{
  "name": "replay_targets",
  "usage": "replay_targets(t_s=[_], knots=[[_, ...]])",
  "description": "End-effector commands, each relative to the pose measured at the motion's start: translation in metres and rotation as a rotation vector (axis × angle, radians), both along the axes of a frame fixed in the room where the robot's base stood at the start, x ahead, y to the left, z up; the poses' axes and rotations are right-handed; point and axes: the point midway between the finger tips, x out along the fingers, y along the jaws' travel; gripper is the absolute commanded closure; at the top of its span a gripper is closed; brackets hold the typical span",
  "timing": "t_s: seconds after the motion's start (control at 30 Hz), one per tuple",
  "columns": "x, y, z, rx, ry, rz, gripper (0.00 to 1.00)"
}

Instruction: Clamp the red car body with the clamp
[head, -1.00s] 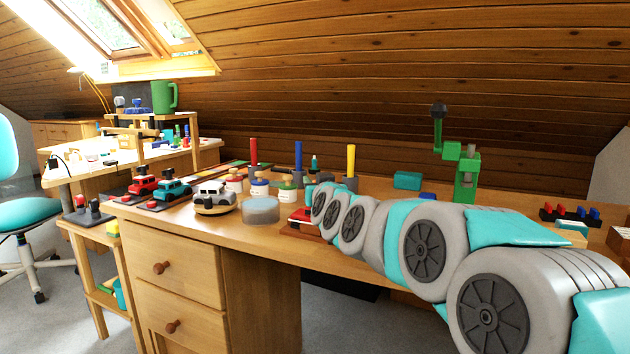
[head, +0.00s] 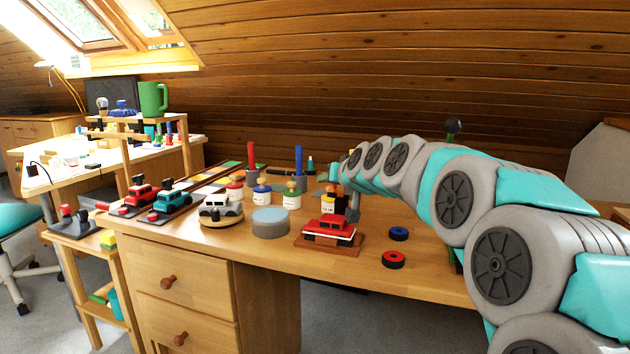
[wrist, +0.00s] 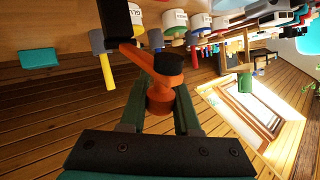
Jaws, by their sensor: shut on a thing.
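The red car body (head: 328,228) sits on a brown wooden base near the desk's front edge in the head view. An orange clamp (wrist: 165,78) with dark tips fills the middle of the wrist view. My gripper (wrist: 160,90) has its two dark green fingers shut on the clamp's orange part. Its dark tips point away from my palm, toward the upper left. In the head view my arm ends beyond and above the car body; the gripper and clamp are hard to make out there. The clamp is apart from the car body.
Jars and upright pegs (head: 298,165) stand behind. Bare desk lies around the rings.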

Motion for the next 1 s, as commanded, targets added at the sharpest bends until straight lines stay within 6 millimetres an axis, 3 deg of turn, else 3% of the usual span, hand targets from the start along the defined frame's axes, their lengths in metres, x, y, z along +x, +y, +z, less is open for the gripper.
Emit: replay_targets(t_s=[0.3,0.33,0.57,1.0], knots=[[-0.0006,0.0,-0.0012,0.001,0.006,0.003,1.0],[-0.0006,0.0,-0.0014,0.001,0.006,0.003,0.66],[-0.0004,-0.0003,-0.001,0.001,0.005,0.001,0.4],[-0.0052,-0.0024,0.0011,0.001,0.004,0.001,0.39]])
